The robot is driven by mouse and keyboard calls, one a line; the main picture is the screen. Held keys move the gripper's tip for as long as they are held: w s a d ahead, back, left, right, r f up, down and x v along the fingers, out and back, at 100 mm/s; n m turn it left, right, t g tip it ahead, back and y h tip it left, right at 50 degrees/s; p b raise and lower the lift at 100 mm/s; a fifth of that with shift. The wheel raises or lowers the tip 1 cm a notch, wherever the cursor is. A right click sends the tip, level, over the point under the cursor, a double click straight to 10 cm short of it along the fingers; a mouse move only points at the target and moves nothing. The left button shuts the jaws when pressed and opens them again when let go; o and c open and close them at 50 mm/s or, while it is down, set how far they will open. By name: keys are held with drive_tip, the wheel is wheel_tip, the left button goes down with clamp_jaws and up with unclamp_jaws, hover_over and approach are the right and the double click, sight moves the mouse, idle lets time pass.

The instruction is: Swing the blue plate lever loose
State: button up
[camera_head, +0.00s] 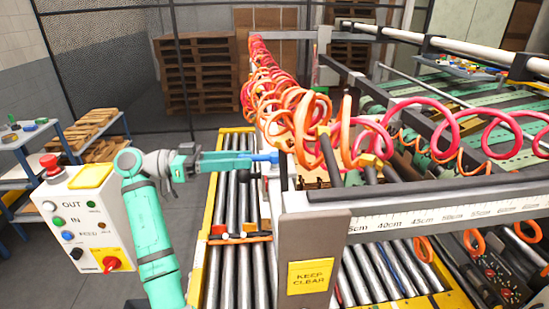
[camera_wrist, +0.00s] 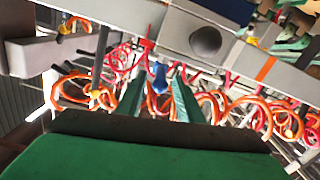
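The blue lever (camera_head: 266,157) sticks out to the left from the pale machine frame in the head view, above the roller conveyor. My gripper (camera_head: 246,160) reaches it from the left, its teal fingers level with the lever's outer end. In the wrist view, the lever's blue end (camera_wrist: 160,78) shows between the two green fingertips of my gripper (camera_wrist: 159,82). The fingers are apart, with gaps visible on both sides of the blue end. Whether either finger touches it is not clear. The lever's mount is partly hidden.
Orange and red coiled hoses (camera_head: 300,110) hang right beside the lever. A grey post with a keep-clear sign (camera_head: 309,277) stands in front. The yellow-edged roller conveyor (camera_head: 208,225) runs below. A control box (camera_head: 90,225) with a red button stands at left, near my arm.

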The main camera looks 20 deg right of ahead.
sight(270, 158)
drive_tip(key=x, duration=0.8)
drive_tip(key=shift+d+f, duration=0.1)
drive_tip(key=shift+c, duration=0.2)
clamp_jaws()
